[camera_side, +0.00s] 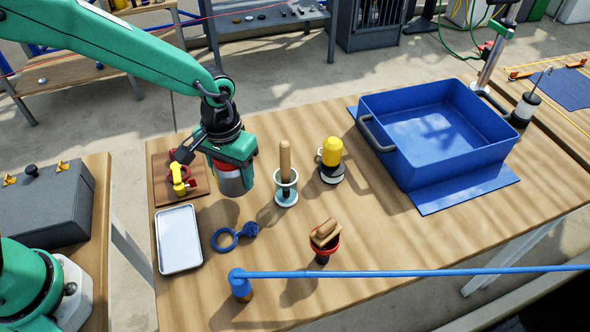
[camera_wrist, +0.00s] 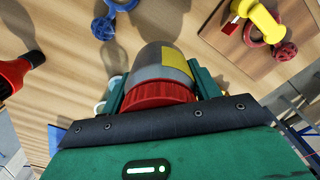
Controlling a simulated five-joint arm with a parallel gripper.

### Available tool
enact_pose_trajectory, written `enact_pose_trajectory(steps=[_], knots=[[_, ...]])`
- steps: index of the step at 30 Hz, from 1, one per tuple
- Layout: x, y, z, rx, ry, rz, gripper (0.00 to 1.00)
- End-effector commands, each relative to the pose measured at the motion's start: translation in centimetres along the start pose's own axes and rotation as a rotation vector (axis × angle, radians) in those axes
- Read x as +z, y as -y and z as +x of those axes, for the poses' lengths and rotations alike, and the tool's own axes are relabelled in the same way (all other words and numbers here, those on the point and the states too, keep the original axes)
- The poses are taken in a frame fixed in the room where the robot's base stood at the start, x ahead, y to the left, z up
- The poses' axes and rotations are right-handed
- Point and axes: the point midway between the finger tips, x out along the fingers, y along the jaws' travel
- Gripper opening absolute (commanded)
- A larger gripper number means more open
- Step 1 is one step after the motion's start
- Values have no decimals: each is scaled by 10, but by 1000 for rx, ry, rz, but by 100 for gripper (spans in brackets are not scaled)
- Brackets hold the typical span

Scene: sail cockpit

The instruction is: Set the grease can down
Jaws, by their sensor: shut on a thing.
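The grease can (camera_side: 231,182) is a grey cylinder with a red end, held in my gripper (camera_side: 230,165) over the left part of the wooden table. In the wrist view the can (camera_wrist: 163,60) shows its red ridged cap, a grey body and a yellow patch. My gripper (camera_wrist: 160,88) is shut on it, with green fingers on both sides. The can hangs roughly upright. A shadow lies on the table beneath it, and it seems to be a little above the wood. Its underside is hidden.
A metal tray (camera_side: 180,240) and a blue ringed tool (camera_side: 235,236) lie nearby. A wooden board (camera_side: 165,189) holds a yellow and red piece (camera_side: 179,178). A cup with a wooden handle (camera_side: 286,186), a yellow-topped item (camera_side: 331,160), a red cup (camera_side: 324,245) and a blue tub (camera_side: 420,165) stand rightward.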

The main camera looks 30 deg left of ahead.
Motion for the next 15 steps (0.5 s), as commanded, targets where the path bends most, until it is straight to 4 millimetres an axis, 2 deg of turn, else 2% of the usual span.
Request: enact_pose_trajectory(steps=[4,11,15], knots=[[-7,4,4,1,-2,-1,27],[-8,5,7,1,-1,0,27],[-7,5,19,-1,2,0,27]])
